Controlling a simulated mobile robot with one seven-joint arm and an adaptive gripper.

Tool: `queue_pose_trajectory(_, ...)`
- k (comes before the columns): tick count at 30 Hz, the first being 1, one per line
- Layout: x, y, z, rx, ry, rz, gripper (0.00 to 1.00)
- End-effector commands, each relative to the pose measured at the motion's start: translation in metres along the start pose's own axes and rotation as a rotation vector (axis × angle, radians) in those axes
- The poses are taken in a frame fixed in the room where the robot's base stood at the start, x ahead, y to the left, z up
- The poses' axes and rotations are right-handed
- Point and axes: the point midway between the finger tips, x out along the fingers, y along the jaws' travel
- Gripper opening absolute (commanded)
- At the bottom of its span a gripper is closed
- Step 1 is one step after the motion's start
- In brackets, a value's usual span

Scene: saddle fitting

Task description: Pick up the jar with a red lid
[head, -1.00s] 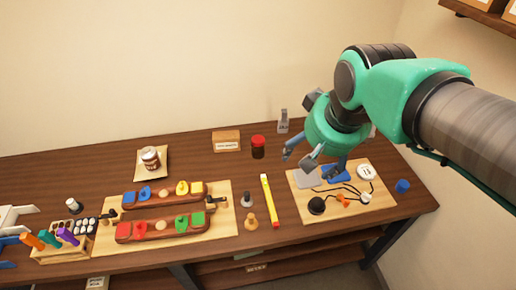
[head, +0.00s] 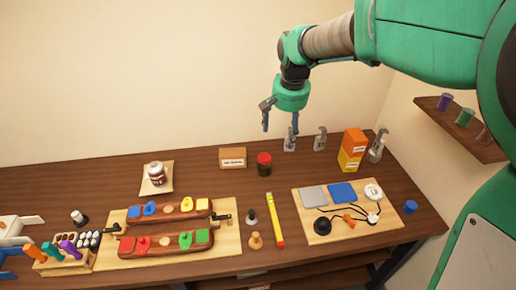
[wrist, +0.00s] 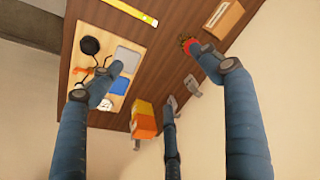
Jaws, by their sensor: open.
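The jar with a red lid (head: 264,164) stands upright on the brown table near its back edge, dark-bodied below the lid. In the wrist view its red lid (wrist: 192,45) shows near the top, partly hidden behind one of my fingers. My gripper (head: 281,128) is open and empty. It hangs above the back of the table, higher than the jar and a little to its right in the head view. Its fingers (wrist: 165,95) spread wide in the wrist view, with nothing between them.
A small cardboard box (head: 232,158) stands left of the jar. Grey dispensers (head: 320,140) and an orange-yellow box (head: 352,150) stand to the right. A yellow stick (head: 275,220) and a board with cables (head: 335,232) lie in front. Bare table surrounds the jar's front.

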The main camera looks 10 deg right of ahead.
Motion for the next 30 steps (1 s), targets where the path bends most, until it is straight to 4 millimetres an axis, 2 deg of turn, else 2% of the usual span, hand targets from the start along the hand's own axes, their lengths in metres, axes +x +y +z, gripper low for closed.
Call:
queue_pose_trajectory(1, 0.014, -0.005, -0.01, 0.012, -0.014, 0.005, 0.78)
queue_pose_trajectory(6, 0.052, -0.019, -0.039, 0.056, -0.047, 0.019, 0.78)
queue_pose_trajectory(15, 0.131, -0.042, -0.083, 0.135, -0.105, 0.049, 0.78)
queue_pose_trajectory(24, 0.218, -0.06, -0.112, 0.212, -0.157, 0.082, 0.78)
queue_pose_trajectory(30, 0.257, -0.066, -0.121, 0.244, -0.177, 0.097, 0.78)
